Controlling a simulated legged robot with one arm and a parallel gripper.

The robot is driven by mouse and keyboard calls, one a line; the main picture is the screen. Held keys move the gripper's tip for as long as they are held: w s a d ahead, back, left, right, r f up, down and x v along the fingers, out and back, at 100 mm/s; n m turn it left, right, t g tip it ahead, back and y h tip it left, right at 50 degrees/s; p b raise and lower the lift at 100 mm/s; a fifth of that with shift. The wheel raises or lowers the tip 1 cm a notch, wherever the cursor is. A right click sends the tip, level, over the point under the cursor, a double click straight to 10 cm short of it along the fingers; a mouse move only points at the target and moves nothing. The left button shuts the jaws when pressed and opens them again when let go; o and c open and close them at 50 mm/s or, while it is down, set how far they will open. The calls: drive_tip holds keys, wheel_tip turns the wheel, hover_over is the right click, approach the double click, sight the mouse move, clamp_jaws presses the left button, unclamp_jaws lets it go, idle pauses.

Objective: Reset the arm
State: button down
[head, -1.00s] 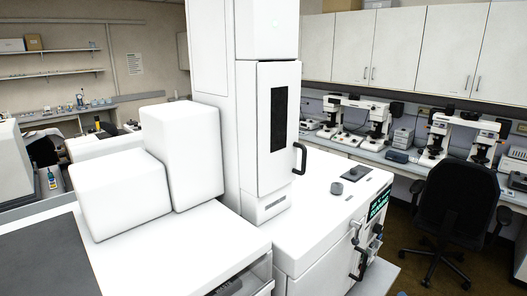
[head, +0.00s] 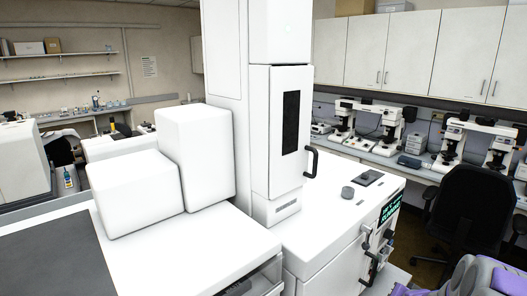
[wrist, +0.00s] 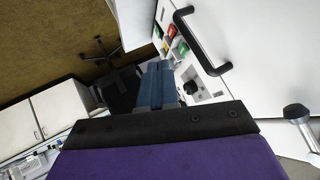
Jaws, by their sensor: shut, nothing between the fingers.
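My gripper (wrist: 155,125) fills the bottom of the wrist view, with a purple body and a black, bolted front edge. It is shut, with nothing seen held. Purple and grey parts of my arm (head: 480,275) show at the lower right of the head view, beside the white microscope machine (head: 340,225). The machine's tall column has a closed door with a dark window (head: 290,122) and a black handle (head: 312,162). A lit screen (head: 391,208) with green text is on its right front. A black handle (wrist: 203,42) shows close to my gripper in the wrist view.
A black office chair (head: 472,205) stands to the right, near a bench with several microscopes (head: 450,140). Open brown floor (wrist: 45,40) shows in the wrist view. White blocks (head: 195,155) sit on the machine's left section.

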drive_tip(key=s+a+r+n+g, duration=0.25)
drive_tip(key=s+a+r, duration=0.25)
drive_tip(key=s+a, duration=0.3)
drive_tip(key=s+a+r+n+g, duration=0.1)
drive_tip(key=s+a+r+g, duration=0.35)
drive_tip(key=s+a, duration=0.25)
drive_tip(key=s+a+r+n+g, duration=0.1)
drive_tip(key=s+a, duration=0.3)
drive_tip(key=s, duration=0.4)
drive_tip(key=s+a+r+n+g+y, duration=0.1)
drive_tip(key=s+a+r+n+g, duration=0.1)
drive_tip(key=s+a, duration=0.3)
drive_tip(key=s+a+r+n+g, duration=0.1)
drive_tip(key=s+a, duration=0.3)
drive_tip(key=s, duration=0.8)
drive_tip(key=shift+s+a+r+y, duration=0.25)
drive_tip(key=shift+a+r+y, duration=0.15)
drive_tip(key=shift+r, duration=0.2)
